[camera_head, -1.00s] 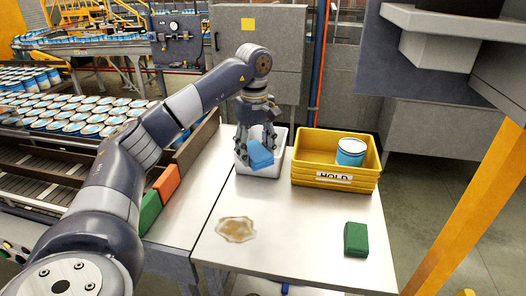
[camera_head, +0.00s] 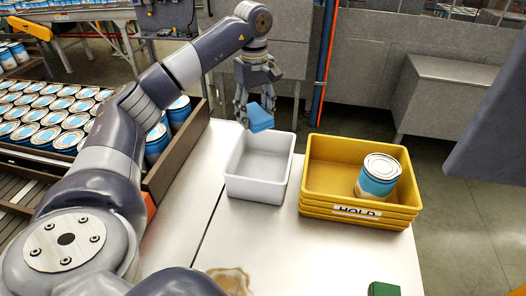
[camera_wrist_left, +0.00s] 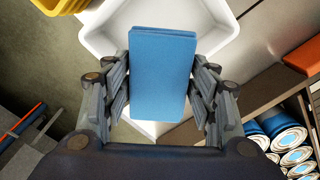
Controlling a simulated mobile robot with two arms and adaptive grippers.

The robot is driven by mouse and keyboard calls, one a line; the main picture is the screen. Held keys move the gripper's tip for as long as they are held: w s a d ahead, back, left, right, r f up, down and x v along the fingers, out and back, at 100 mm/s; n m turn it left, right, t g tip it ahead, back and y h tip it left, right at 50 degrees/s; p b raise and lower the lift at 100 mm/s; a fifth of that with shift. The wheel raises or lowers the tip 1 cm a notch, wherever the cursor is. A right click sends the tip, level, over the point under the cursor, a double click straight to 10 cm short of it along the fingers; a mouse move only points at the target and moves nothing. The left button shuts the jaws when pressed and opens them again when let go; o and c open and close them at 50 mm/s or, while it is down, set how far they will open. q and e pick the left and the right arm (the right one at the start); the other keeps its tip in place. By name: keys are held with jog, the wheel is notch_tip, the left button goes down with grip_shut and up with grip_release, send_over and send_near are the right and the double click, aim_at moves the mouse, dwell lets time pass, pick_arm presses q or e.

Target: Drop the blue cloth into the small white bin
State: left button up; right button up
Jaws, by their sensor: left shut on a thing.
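The blue cloth (camera_head: 261,117) is a folded block held between the fingers of my left gripper (camera_head: 256,108). The gripper is shut on it. In the head view the cloth shows above the far edge of the small white bin (camera_head: 259,190), whose visible inside is empty. In the left wrist view the cloth (camera_wrist_left: 162,75) sits between the fingers, with the white bin (camera_wrist_left: 103,38) behind it and partly hidden by it. My right gripper is not in view.
A yellow HOLD bin (camera_head: 330,150) with a blue and white can (camera_head: 378,177) stands right of the white bin. A brown stain (camera_head: 232,280) and a green block (camera_head: 384,289) are at the table's front. Rows of cans (camera_head: 50,115) stand on the left.

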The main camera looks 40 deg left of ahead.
aim_at(255, 119)
pick_arm(q)
jog(key=shift+s+d+f, duration=0.3)
jog(key=shift+s+d, duration=0.2)
jog(key=shift+s, duration=0.05)
jog(key=shift+s+d+f, duration=0.25)
jog(key=shift+s+d, duration=0.2)
jog(key=shift+s, duration=0.05)
notch_tip(255, 119, down, 2)
jog(key=shift+w+a, duration=0.15)
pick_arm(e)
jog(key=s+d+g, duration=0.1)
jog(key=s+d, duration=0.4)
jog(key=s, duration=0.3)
pick_arm(q)
jog(key=shift+w+a+f, duration=0.15)
jog(key=shift+w+f, duration=0.05)
jog(key=shift+f, duration=0.65)
jog(key=o, duration=1)
jog(key=shift+r, duration=0.35)
notch_tip(255, 119, up, 10)
jog(key=shift+r, duration=0.6)
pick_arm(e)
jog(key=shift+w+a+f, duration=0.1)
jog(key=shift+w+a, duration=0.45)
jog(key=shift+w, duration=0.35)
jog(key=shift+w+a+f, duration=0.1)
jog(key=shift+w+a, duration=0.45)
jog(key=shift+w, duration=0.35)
